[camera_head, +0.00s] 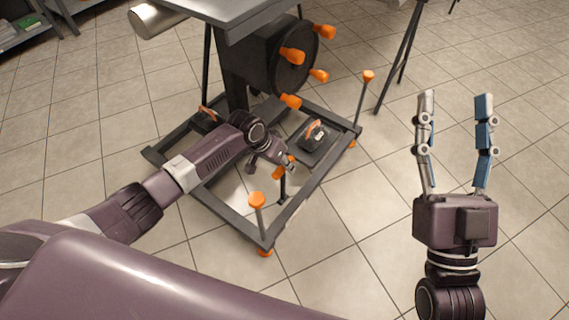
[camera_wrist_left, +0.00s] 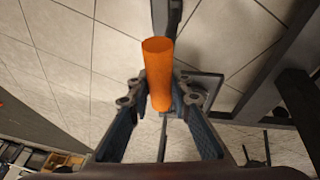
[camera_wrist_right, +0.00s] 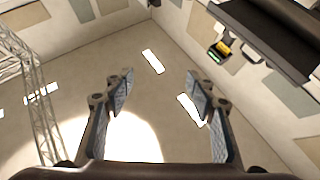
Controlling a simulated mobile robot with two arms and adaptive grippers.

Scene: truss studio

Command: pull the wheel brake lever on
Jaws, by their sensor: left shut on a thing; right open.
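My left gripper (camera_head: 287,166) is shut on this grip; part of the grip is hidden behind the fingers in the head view. My right gripper (camera_head: 455,98) is open and empty, raised at the right, well away from the frame.
Orange-topped posts (camera_head: 257,200) stand at the frame's corners. A dark drum with several orange handles (camera_head: 292,56) is above the frame, under a grey tabletop (camera_head: 235,12). Tripod legs (camera_head: 398,60) stand behind. The tiled floor at right is clear.

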